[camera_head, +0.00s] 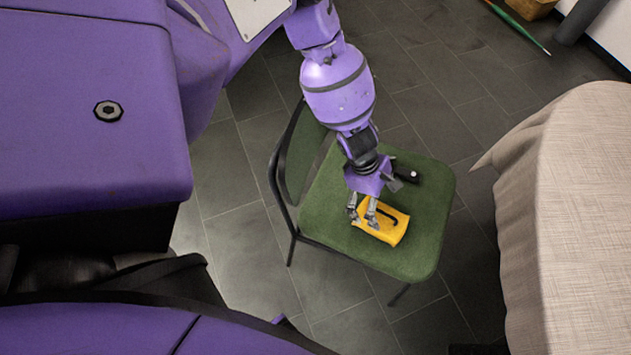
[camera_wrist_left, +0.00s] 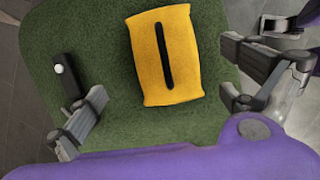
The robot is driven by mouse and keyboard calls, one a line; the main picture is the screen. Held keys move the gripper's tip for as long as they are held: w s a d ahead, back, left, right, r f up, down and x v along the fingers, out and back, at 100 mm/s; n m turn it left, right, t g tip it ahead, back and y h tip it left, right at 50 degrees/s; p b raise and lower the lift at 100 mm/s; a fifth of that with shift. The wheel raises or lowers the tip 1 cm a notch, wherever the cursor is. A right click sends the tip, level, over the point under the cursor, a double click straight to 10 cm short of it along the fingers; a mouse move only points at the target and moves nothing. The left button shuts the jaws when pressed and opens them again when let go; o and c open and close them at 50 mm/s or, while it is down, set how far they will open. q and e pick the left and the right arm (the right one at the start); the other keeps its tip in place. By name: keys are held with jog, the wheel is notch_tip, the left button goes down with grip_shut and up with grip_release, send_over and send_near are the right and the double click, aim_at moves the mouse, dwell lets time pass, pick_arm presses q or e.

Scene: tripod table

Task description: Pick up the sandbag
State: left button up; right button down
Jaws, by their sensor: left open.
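The sandbag (camera_head: 391,226) is a yellow pillow-shaped bag with a black strap or stripe along its middle. It lies flat on the green seat of a chair (camera_head: 421,249). It also shows whole in the left wrist view (camera_wrist_left: 185,80), at top centre. My left gripper (camera_head: 362,213) is open just above the bag's left part in the head view. Its fingers stand apart on either side below the bag in the left wrist view, with nothing between them. Contact with the bag cannot be told. My right gripper is in neither view.
A small black object with a white dot (camera_head: 408,174) lies on the seat beside my left gripper. The chair's backrest (camera_head: 300,152) rises at the left. A table with a beige cloth (camera_head: 585,200) stands at the right. Grey tiled floor lies around the chair.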

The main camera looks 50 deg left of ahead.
aim_at(381, 218)
pick_arm(q)
jog(key=f, duration=0.1)
jog(key=d+f, duration=0.1)
jog(key=s+f, duration=0.1)
jog(key=shift+d+f+b, duration=0.2)
jog(key=shift+d+b, duration=0.05)
jog(key=shift+b, duration=0.1)
jog(key=x, duration=0.3)
jog(key=shift+d+f+b, duration=0.15)
jog(key=shift+b, duration=0.15)
jog(key=shift+f, duration=0.15)
jog(key=shift+w, duration=0.1)
jog(key=shift+c, duration=0.6)
jog(key=c, duration=1.9)
jog(key=shift+d, duration=0.1)
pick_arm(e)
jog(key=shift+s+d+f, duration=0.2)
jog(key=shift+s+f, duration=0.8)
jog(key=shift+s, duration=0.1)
